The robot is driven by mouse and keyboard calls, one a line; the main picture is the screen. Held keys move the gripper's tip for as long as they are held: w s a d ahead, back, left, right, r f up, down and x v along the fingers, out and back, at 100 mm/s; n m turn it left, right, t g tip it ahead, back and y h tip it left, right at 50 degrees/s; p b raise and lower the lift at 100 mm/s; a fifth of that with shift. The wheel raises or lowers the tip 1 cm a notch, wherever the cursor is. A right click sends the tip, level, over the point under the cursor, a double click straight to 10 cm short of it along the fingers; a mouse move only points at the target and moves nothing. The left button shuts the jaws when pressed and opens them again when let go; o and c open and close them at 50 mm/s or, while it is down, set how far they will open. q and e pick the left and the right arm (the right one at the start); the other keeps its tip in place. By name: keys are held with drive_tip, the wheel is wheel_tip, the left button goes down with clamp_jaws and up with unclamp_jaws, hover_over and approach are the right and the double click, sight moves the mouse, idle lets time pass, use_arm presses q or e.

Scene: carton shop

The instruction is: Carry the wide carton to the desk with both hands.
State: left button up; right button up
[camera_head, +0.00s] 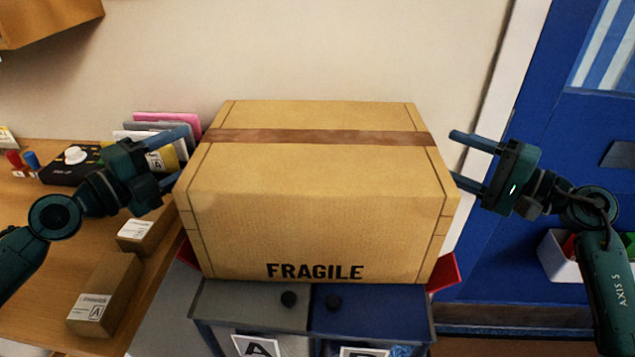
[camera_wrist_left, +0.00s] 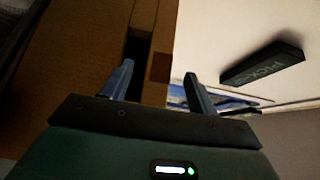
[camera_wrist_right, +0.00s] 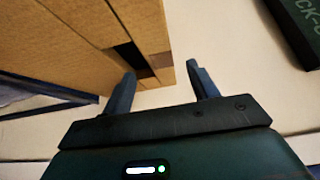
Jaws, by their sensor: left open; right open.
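The wide carton (camera_head: 315,190) is brown, closed with a darker tape strip, and marked FRAGILE on its front. It appears to rest on a low unit with grey and blue lids. My left gripper (camera_head: 186,157) is open beside the carton's left side; my right gripper (camera_head: 454,158) is open beside its right side. The carton side fills much of the left wrist view (camera_wrist_left: 85,60) and the right wrist view (camera_wrist_right: 75,45), each with a dark slot near the fingertips. Contact cannot be told. The wooden desk (camera_head: 50,250) is at the left.
Small boxes (camera_head: 105,293), a black device (camera_head: 70,165) and upright folders (camera_head: 165,118) stand on the desk. The grey-and-blue unit (camera_head: 250,306) has knobs and letter labels. Red pieces (camera_head: 445,270) stick out beside the carton. A blue door (camera_head: 560,130) and a white bin (camera_head: 558,257) are at the right.

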sight(199, 146)
use_arm(q)
drive_tip(key=shift+x, duration=2.15)
use_arm(e)
drive_tip(key=shift+x, duration=2.15)
use_arm(q)
drive_tip(key=shift+c, duration=0.2)
use_arm(e)
drive_tip(key=shift+c, duration=0.2)
use_arm(q)
clamp_jaws()
use_arm(e)
clamp_jaws()
use_arm(q)
drive_tip(key=shift+r, duration=0.25)
use_arm(e)
drive_tip(key=shift+r, duration=0.2)
